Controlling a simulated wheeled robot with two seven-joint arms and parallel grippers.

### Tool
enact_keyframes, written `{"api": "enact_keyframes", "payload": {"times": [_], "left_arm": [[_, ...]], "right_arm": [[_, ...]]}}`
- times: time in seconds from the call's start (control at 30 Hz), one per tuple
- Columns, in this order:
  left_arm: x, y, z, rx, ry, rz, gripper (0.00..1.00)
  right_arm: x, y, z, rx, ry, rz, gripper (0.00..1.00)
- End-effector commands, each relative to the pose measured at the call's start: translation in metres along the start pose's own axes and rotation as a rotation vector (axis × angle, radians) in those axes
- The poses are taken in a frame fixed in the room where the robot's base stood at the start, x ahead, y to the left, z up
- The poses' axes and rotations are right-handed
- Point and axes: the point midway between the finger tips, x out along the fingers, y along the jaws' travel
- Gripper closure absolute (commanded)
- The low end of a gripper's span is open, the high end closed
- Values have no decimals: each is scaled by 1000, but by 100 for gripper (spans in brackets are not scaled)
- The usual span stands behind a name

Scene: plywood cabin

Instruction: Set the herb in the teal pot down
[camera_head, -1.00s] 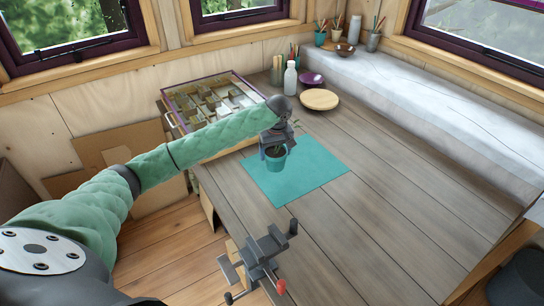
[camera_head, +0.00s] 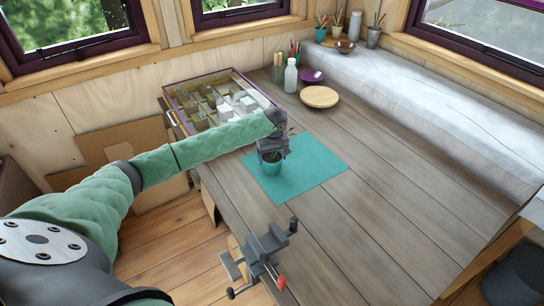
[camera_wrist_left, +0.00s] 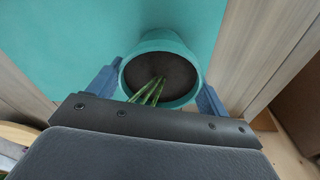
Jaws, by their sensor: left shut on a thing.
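The teal pot (camera_head: 271,168) is over the left part of the teal mat (camera_head: 318,172) on the table. In the left wrist view the pot (camera_wrist_left: 188,60) shows dark soil and a few green herb leaves (camera_wrist_left: 150,90). My left gripper (camera_head: 271,157) is shut on the pot, with a blue finger (camera_wrist_left: 104,82) on each side of it. I cannot tell whether the pot's base touches the mat. My right gripper is not in view.
A sectioned case (camera_head: 215,105) stands at the back left. A vise (camera_head: 266,250) is at the table's front edge. The table's right side is clear.

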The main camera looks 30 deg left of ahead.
Motion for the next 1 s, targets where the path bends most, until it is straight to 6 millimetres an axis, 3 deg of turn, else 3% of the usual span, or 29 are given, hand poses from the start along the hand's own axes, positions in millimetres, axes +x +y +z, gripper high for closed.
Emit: {"api": "enact_keyframes", "payload": {"times": [0.13,0.17,0.27,0.67,0.77,1.0], "left_arm": [[0,0,0,0,0,1,54],[2,0,0,0,0,0,20],[2,0,0,0,0,0,0],[-8,0,-1,-1,1,3,0],[-23,1,-1,-1,1,4,0],[-70,1,0,0,2,4,0]], "right_arm": [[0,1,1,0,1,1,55],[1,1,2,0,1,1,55],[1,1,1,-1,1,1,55],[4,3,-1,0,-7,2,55],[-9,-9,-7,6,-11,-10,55],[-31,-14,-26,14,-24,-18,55]]}}
